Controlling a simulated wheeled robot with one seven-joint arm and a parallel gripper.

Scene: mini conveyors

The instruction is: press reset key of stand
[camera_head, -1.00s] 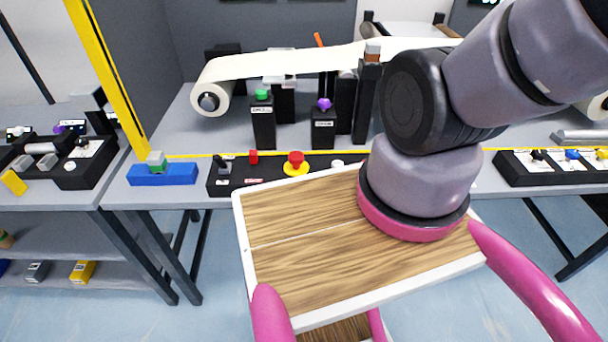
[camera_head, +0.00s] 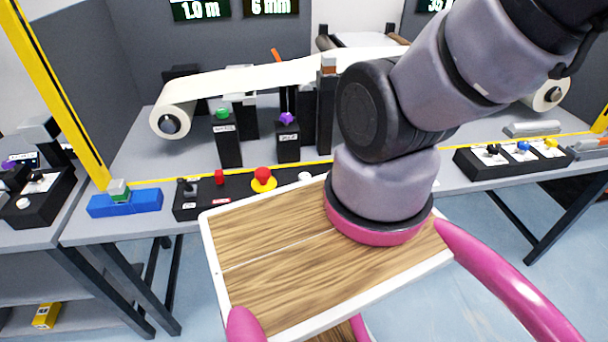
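Two black stands rise behind the control panel at the mini conveyor. One carries a green button (camera_head: 222,113) and the other a purple knob (camera_head: 287,118). Both bear small white labels that I cannot read surely, so I cannot tell which key is the reset one. The black control panel (camera_head: 240,205) at the table's front edge has a black lever (camera_head: 190,188), a red key (camera_head: 219,177), a red mushroom button on a yellow base (camera_head: 263,179) and a white button (camera_head: 305,177). My arm rises from my wood-topped base and leaves the picture at upper right; my gripper is out of view.
A cream conveyor belt (camera_head: 255,78) runs behind the stands. A blue block (camera_head: 126,203) with a small green-and-grey piece lies left of the panel. Another black panel (camera_head: 515,158) with several coloured knobs is at right. Wall displays (camera_head: 270,8) read 1.0 m and 6 mm.

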